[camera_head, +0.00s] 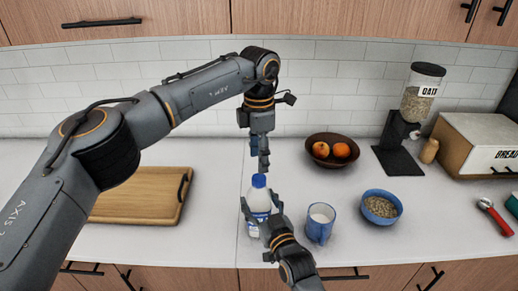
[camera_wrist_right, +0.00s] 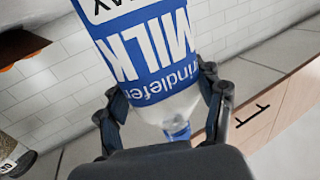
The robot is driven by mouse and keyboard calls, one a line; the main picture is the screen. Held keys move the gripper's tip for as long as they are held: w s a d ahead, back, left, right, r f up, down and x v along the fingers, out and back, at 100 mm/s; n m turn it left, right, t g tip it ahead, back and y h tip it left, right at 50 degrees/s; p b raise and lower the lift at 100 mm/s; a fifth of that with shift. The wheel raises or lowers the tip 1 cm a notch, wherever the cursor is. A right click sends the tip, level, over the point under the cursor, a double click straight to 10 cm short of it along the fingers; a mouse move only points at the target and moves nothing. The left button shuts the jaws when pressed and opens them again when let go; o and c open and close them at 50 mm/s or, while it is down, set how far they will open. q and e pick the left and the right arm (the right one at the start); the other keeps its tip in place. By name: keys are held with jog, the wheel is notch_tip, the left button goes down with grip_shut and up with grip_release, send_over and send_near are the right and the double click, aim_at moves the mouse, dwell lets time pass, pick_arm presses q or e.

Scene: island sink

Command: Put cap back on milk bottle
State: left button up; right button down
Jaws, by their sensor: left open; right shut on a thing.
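The milk bottle (camera_head: 256,204) is white and stands upright on the counter, with a blue cap (camera_head: 258,181) at its top. I cannot tell whether the cap is fully seated. My right gripper (camera_head: 261,208) is shut around the bottle's body from the front.
A blue mug (camera_head: 320,223) stands close right of the bottle, and a blue bowl of grain (camera_head: 381,206) farther right. A brown fruit bowl (camera_head: 332,150) is behind. A wooden board (camera_head: 135,195) lies left. An oat dispenser (camera_head: 417,100) and bread box (camera_head: 478,145) stand at the right.

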aim_at(259, 178)
pick_arm(q)
jog(key=n, duration=0.3)
jog(key=r+n, duration=0.1)
jog(key=n, duration=0.1)
jog(key=shift+r+n, duration=0.15)
jog(key=shift+n, duration=0.25)
jog(key=n, duration=0.4)
jog(key=shift+r, duration=0.4)
jog(key=shift+f, duration=0.1)
jog(key=shift+f, duration=3.95)
grip_shut()
